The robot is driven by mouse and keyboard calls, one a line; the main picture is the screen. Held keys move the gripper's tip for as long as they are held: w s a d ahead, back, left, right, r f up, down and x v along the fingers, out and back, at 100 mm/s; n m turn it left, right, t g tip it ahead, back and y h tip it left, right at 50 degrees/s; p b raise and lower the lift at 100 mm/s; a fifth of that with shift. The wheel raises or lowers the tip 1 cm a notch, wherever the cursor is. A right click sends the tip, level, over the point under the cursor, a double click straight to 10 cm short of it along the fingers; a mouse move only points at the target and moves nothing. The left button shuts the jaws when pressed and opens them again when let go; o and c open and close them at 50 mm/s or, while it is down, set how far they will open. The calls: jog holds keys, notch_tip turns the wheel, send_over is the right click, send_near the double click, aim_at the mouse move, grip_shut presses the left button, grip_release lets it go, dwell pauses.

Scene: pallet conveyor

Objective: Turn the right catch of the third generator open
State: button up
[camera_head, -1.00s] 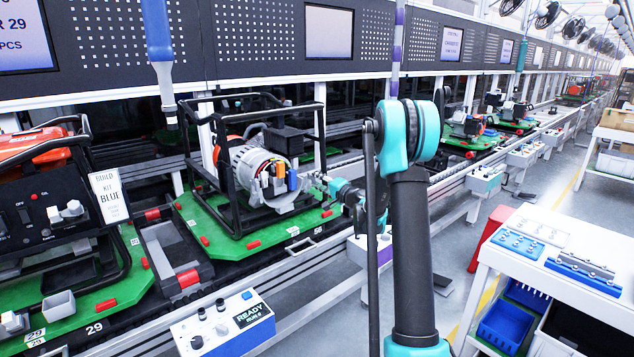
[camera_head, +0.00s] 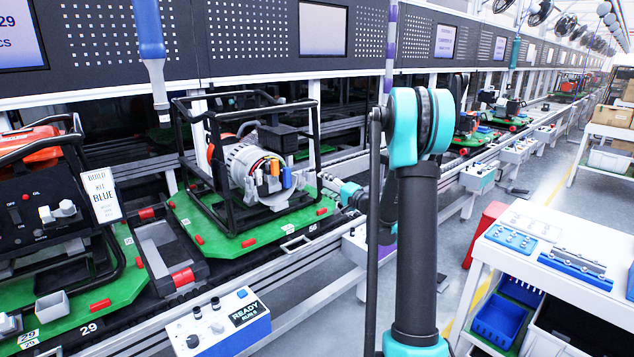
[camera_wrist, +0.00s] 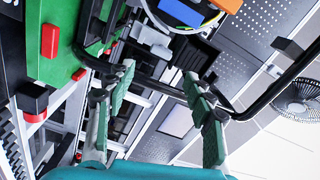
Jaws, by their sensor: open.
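The generator (camera_head: 255,165) in a black tube frame sits on a green pallet (camera_head: 225,248) at the middle left of the head view. Red catches show on the pallet, one at its front edge (camera_head: 248,243) and one near its right corner (camera_head: 322,211). I cannot tell which is the named catch. My gripper (camera_head: 328,187) is open beside the right side of the generator frame. In the wrist view my gripper (camera_wrist: 160,103) has its fingers spread, with a black frame tube (camera_wrist: 150,82) beyond them. A red catch (camera_wrist: 49,41) lies at the left, outside the fingers.
Another generator (camera_head: 45,200) stands on pallet 29 at the left. A blue-and-white READY box (camera_head: 220,322) stands in front of the conveyor. A blue tool (camera_head: 149,35) hangs above. A white workbench (camera_head: 570,255) is at the right, with open floor between.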

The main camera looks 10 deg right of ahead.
jog(key=v, duration=0.4)
jog(key=s+a+f+n+g+h, duration=0.1)
jog(key=s+a+f+n+g, duration=0.25)
jog(key=s, duration=0.55)
jog(key=s+a+f+n+g+h, duration=0.1)
jog(key=s+a+f+n+g, duration=0.2)
jog(key=s, duration=0.5)
jog(key=s+d+f+g+h, duration=0.1)
jog(key=s+d+f+h, duration=0.1)
jog(key=s, duration=0.6)
jog(key=s+d+f+n+g+h, duration=0.1)
jog(key=s+d+f+g+h, duration=0.1)
jog(key=s, duration=0.5)
jog(key=s+d+f+n+g+h, duration=0.1)
jog(key=s+d+f+h, duration=0.2)
jog(key=s, duration=0.5)
jog(key=shift+s+d+f+h, duration=0.4)
jog(key=shift+f+h, duration=0.1)
jog(key=shift+f, duration=0.45)
